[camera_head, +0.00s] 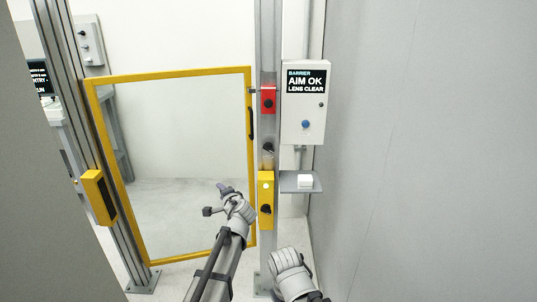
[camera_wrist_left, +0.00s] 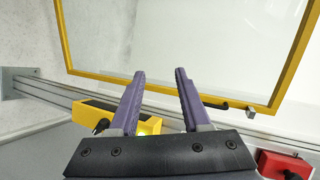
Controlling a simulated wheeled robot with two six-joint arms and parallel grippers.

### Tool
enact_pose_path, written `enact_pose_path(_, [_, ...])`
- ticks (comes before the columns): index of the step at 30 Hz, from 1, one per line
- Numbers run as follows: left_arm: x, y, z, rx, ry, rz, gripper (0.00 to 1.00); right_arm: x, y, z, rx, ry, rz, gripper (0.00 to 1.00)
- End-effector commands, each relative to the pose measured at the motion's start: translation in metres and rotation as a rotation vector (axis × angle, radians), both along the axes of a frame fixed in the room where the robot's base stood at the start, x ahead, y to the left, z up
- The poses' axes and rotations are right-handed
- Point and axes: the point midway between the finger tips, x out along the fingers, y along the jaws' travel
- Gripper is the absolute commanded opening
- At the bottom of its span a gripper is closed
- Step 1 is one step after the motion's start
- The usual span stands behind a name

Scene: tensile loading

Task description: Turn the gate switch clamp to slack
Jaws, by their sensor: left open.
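On the grey post (camera_head: 267,50) a red switch box (camera_head: 268,105) with a dark knob sits high. A black knob or clamp (camera_head: 268,147) is on the post below it; I cannot tell for sure which part is the gate switch clamp. The red box also shows at the lower right of the left wrist view (camera_wrist_left: 277,160). My left gripper (camera_head: 222,187) is open and empty, left of the post, in front of the gate. Its purple fingers (camera_wrist_left: 160,72) are apart in the wrist view, touching nothing. My right arm shows at the bottom, but its fingers do not.
A yellow-framed gate (camera_head: 168,74) with a black handle (camera_head: 251,123) stands left of the post. A yellow box (camera_head: 265,186) with a black knob is low on the post. A grey shelf (camera_head: 312,183) and white barrier panel (camera_head: 303,140) are to the right, beside a grey wall (camera_head: 430,150).

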Motion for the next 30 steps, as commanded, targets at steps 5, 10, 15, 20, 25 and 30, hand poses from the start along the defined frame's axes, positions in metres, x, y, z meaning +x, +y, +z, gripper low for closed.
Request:
enact_pose_path(5, [0.064, -0.083, 0.050, 0.366, -0.119, -0.294, 0.47, 0.000, 0.000, 0.000, 0.000, 0.000, 0.000, 0.50])
enact_pose_path(10, [0.084, -0.138, 0.069, 0.589, -0.174, -0.466, 0.47, 0.000, 0.000, 0.000, 0.000, 0.000, 0.000, 0.50])
enact_pose_path(15, [0.089, -0.160, 0.074, 0.676, -0.192, -0.532, 0.47, 0.000, 0.000, 0.000, 0.000, 0.000, 0.000, 0.50])
enact_pose_path(20, [0.089, -0.162, 0.074, 0.684, -0.193, -0.538, 0.47, 0.000, 0.000, 0.000, 0.000, 0.000, 0.000, 0.50])
enact_pose_path(25, [0.099, -0.161, 0.074, 0.682, -0.193, -0.537, 0.47, 0.000, 0.000, 0.000, 0.000, 0.000, 0.000, 0.50])
enact_pose_path(30, [0.121, -0.162, 0.074, 0.681, -0.193, -0.535, 0.47, 0.000, 0.000, 0.000, 0.000, 0.000, 0.000, 0.50])
